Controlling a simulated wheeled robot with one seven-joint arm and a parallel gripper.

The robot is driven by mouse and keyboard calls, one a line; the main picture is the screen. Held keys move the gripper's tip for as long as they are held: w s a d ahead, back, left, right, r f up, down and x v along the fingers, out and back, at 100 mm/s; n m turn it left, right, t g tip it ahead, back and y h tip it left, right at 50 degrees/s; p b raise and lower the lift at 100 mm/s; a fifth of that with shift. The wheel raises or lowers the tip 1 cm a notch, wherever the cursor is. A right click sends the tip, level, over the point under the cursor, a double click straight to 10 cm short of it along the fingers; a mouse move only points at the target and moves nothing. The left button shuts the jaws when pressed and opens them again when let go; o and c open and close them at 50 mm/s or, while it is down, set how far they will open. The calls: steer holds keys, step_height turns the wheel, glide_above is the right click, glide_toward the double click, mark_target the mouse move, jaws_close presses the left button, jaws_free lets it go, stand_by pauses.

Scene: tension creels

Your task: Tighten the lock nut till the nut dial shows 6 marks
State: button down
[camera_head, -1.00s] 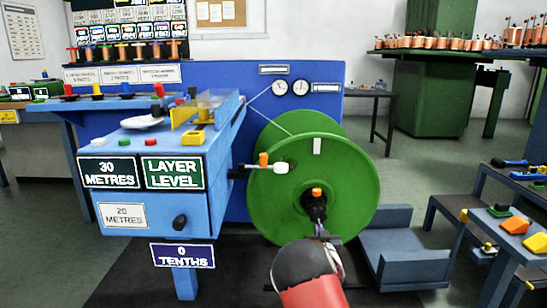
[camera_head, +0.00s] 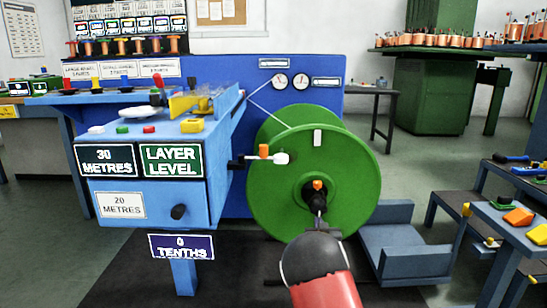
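The big green reel (camera_head: 350,195) is mounted upright on the blue machine (camera_head: 225,80). A dark hub with an orange tip (camera_head: 317,186) is at its centre; this looks like the lock nut, but I cannot be sure. My gripper (camera_head: 318,218) is at the lower side of this hub, with my dark and red arm below it. Its fingers are too small and hidden to tell if they are shut on the hub. Two round dials (camera_head: 281,81) are on the blue back panel; their readings are too small to read. I cannot tell which is the nut dial.
An orange-and-white handle (camera_head: 268,156) sticks out left of the reel. Signs read 30 METRES (camera_head: 107,160), LAYER LEVEL (camera_head: 171,161), 20 METRES (camera_head: 118,204) and TENTHS (camera_head: 181,246). A blue cradle (camera_head: 405,255) stands right of the reel, near a bench (camera_head: 515,228) with coloured blocks.

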steer(key=shift+a+r+b, duration=0.1)
steer(key=shift+r+b, duration=0.1)
steer(key=shift+b, duration=0.3)
steer(key=s+b, duration=0.3)
steer(key=s, duration=0.3)
steer(key=shift+f, duration=0.4)
steer(key=s+d+r+m+g+p, duration=0.25)
steer(key=s+r+g+p, duration=0.3)
steer(key=s+r, duration=0.85)
steer(key=s+a+r+n+g+p, duration=0.1)
steer(key=s+r+g+p, duration=0.1)
steer(key=s, duration=1.4)
steer(key=s+a+r+n+g+p, duration=0.1)
steer(key=s+g, duration=0.4)
steer(key=s, duration=1.1)
steer(key=shift+r+p, duration=0.45)
steer(key=shift+p, duration=0.8)
